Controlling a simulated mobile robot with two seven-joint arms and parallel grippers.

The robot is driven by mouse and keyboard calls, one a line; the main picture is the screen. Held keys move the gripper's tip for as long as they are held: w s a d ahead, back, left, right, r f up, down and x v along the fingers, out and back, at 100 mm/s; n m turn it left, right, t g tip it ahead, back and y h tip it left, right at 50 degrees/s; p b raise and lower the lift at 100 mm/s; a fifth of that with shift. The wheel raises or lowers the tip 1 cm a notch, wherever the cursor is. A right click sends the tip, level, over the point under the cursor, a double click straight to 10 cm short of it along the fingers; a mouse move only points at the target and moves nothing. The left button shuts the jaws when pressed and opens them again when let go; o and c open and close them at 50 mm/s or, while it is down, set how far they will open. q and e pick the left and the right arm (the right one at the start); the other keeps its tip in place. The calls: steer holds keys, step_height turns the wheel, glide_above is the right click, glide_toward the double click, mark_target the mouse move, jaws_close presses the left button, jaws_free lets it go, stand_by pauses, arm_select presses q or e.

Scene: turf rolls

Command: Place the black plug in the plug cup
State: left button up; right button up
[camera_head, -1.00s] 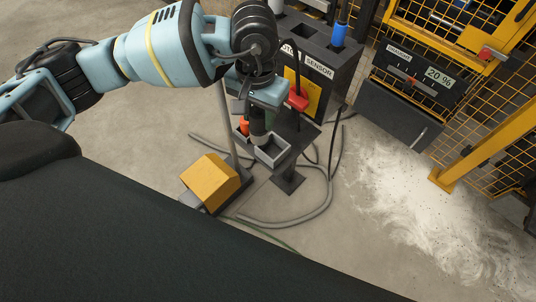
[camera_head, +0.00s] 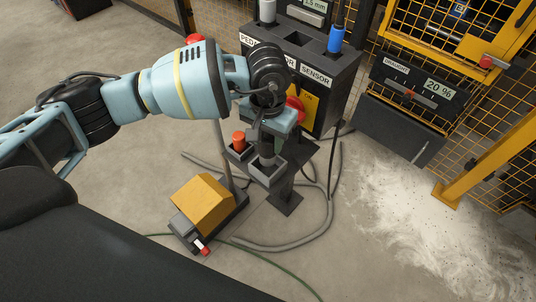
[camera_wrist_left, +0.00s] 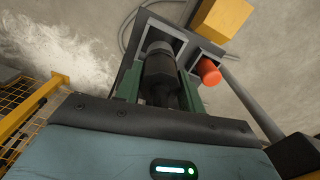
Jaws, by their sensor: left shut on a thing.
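My left gripper (camera_head: 268,132) is shut on the black plug (camera_head: 267,151), which points down at the plug cup (camera_head: 265,178), a square grey open box on a dark stand. In the left wrist view the plug (camera_wrist_left: 160,72) sits between the green fingers of my left gripper (camera_wrist_left: 160,92). Its grey end lies within the outline of the cup (camera_wrist_left: 178,33). I cannot tell whether it touches the cup floor. My right gripper is not in view.
An orange-red plug (camera_head: 238,140) stands in a neighbouring grey cup. A yellow box-shaped pedal (camera_head: 203,200) is on the floor in front. A dark panel with a SENSOR label (camera_head: 317,75) and a blue plug (camera_head: 336,38) stands behind. Grey hoses lie around the stand.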

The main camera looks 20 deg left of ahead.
mark_target(268, 152)
arm_select(q)
steer(key=shift+f+b, duration=0.3)
steer(key=shift+f, duration=2.5)
steer(key=shift+f, duration=0.2)
steer(key=o, duration=1)
steer(key=shift+o, duration=0.2)
steer(key=shift+r, duration=0.15)
steer(key=shift+r, duration=0.2)
step_height(268, 152, up, 12)
steer(key=shift+f+p, duration=0.1)
steer(key=shift+p, duration=0.55)
